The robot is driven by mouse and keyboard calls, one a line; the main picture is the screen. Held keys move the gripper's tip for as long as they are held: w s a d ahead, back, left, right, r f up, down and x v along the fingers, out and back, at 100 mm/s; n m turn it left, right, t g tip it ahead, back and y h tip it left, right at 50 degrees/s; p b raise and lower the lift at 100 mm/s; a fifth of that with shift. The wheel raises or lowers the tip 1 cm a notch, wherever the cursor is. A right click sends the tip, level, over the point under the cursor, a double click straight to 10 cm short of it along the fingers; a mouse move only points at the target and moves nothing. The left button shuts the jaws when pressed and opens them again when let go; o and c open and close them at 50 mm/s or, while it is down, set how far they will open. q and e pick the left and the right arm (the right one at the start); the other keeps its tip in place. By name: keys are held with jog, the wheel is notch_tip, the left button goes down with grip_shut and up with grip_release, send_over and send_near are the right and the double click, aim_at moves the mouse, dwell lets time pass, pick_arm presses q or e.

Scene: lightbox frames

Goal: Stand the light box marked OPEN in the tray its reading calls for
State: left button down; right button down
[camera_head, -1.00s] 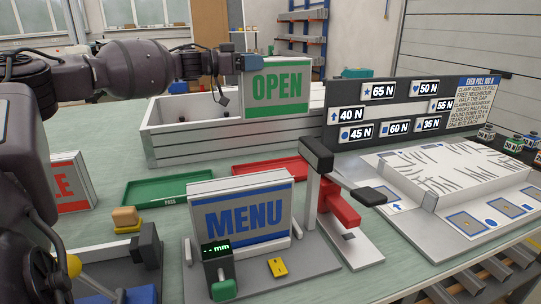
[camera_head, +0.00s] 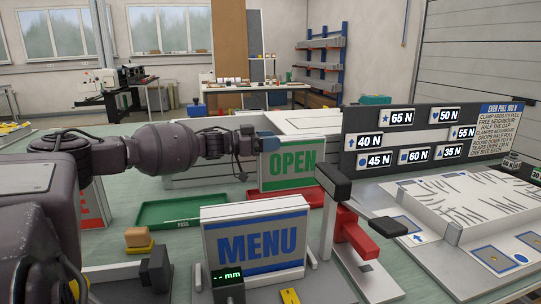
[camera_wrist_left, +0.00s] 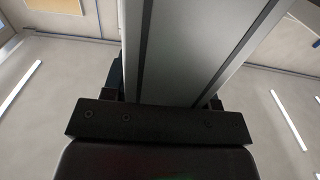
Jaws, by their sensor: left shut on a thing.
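The light box marked OPEN (camera_head: 291,165), with green lettering on a pale frame, is upright in the head view. My left gripper (camera_head: 264,146) is shut on its upper left part. In the left wrist view the box (camera_wrist_left: 190,50) is a grey slab between my fingers (camera_wrist_left: 160,95). Its lower edge overlaps the rear of the red tray (camera_head: 312,196) in the picture; I cannot tell whether it touches anything. The green tray marked PASS (camera_head: 182,212) lies to the left, empty. My right gripper is not in view.
A blue MENU light box (camera_head: 256,238) stands in front, behind a gauge reading "-- mm" (camera_head: 227,279). A white crate (camera_head: 210,170) is behind; a dark board of newton labels (camera_head: 420,140) is at right.

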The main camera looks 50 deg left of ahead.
aim_at(270, 154)
pick_arm(q)
notch_tip(270, 154, down, 4)
jog(key=shift+b, duration=0.35)
jog(key=shift+r, duration=0.1)
jog(key=c, duration=0.7)
grip_release()
jog(key=shift+o, duration=1.5)
